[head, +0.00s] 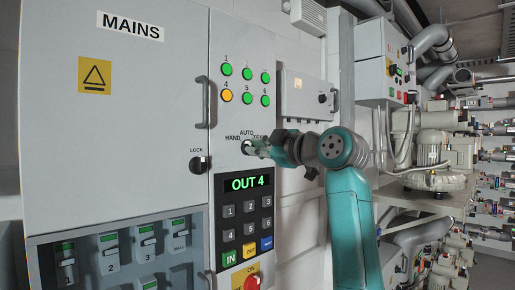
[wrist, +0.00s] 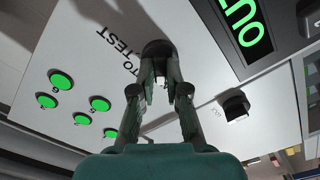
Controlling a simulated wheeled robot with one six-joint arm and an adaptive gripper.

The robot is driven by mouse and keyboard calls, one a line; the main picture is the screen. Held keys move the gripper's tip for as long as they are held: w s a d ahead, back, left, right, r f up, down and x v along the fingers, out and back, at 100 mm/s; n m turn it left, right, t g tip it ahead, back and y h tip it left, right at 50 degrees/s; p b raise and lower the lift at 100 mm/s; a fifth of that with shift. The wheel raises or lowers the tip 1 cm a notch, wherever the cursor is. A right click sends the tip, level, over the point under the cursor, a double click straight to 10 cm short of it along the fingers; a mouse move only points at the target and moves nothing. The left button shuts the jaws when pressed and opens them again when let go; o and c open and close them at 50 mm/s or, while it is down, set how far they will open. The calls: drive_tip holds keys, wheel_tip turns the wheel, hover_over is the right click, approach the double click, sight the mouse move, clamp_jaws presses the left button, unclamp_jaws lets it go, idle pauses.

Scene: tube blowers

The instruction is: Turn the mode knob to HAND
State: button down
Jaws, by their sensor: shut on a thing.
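The mode knob (head: 246,148) is on the grey cabinet's narrow panel, below printed AUTO, HAND and TEST labels (head: 247,134). HAND is on the left and AUTO at the top. In the wrist view the dark round knob (wrist: 157,47) sits between my fingertips, with part of the TEST lettering (wrist: 117,48) beside it. My gripper (head: 251,148) reaches in from the right and is shut on the knob; it also shows in the wrist view (wrist: 161,72). The fingers cover much of the knob, and I cannot tell which label its pointer faces.
Several round lamps (head: 246,83) sit above the knob, one amber, the others green. The black LOCK knob (head: 200,164) and a door handle (head: 204,102) are to the left. A red button (head: 250,283) is lower down.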

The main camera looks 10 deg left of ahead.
drive_tip(key=shift+f, duration=0.1)
drive_tip(key=c, duration=1.2)
unclamp_jaws()
drive_tip(key=v, duration=1.2)
